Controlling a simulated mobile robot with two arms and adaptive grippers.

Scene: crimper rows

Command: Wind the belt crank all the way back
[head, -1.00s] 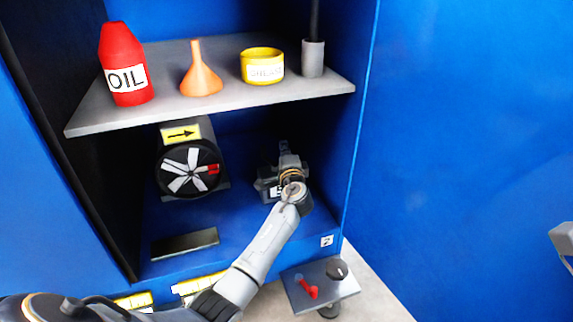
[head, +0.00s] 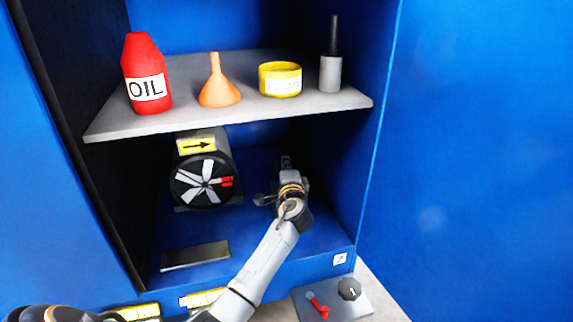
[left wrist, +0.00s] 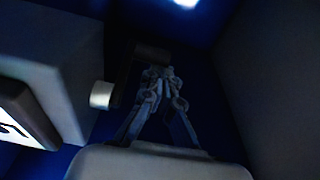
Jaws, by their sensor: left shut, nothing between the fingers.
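The belt crank seems to be the dark arm (left wrist: 146,54) in the left wrist view, beside a grey housing (left wrist: 62,60) with a light shaft stub (left wrist: 101,95). My left gripper (left wrist: 162,82) is shut and empty, with its fingertips close below the dark arm. I cannot tell whether they touch it. In the head view my left gripper (head: 287,163) reaches into the right side of the blue cabinet, under the shelf, and hides most of the housing and crank. My right gripper is out of view.
The shelf (head: 235,117) above carries an oil bottle (head: 146,75), funnel (head: 217,85), yellow tin (head: 280,80) and grey holder (head: 330,73). A fan drum (head: 203,180) stands left. A panel with a red lever (head: 318,307) is lower right. The cabinet's right wall is close.

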